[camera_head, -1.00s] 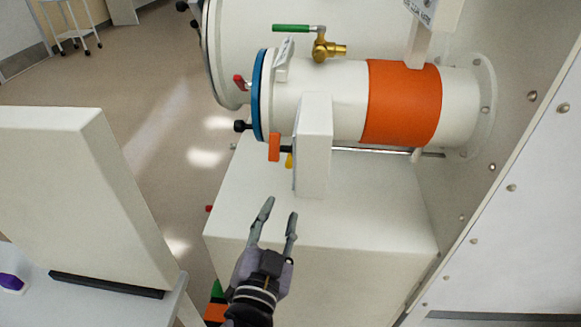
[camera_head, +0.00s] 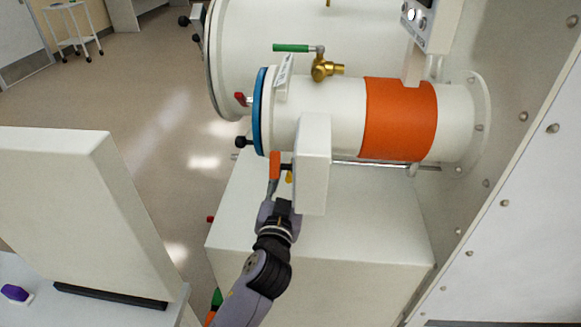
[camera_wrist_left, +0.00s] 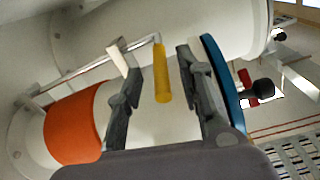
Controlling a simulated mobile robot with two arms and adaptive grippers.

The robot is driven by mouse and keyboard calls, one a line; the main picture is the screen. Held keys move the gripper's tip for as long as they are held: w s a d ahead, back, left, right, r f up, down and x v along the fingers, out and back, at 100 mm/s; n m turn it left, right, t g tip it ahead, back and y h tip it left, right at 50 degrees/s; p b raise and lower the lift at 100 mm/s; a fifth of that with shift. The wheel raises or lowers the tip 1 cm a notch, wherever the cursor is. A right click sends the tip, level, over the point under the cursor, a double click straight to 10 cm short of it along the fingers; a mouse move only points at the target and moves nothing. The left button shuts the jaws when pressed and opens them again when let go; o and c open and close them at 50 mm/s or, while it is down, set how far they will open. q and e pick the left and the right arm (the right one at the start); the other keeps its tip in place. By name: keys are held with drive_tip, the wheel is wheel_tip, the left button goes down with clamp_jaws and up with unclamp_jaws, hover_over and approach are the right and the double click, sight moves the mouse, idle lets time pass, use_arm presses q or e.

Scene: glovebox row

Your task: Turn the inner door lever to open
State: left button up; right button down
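A yellow lever (camera_wrist_left: 162,73) hangs at the end of a thin silver rod that runs along the small white cylinder in the left wrist view. My left gripper (camera_wrist_left: 153,55) is open, with one finger on each side of the yellow lever and visible gaps. My right gripper is not in view.
A white box (camera_head: 313,165) stands close right of my left gripper. A large white cabinet (camera_head: 320,240) is below.

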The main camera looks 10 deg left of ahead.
use_arm(q)
drive_tip(key=shift+w+d, duration=0.1)
drive_tip(key=shift+w, duration=1.7)
drive_tip(key=shift+c, duration=0.5)
clamp_jaws()
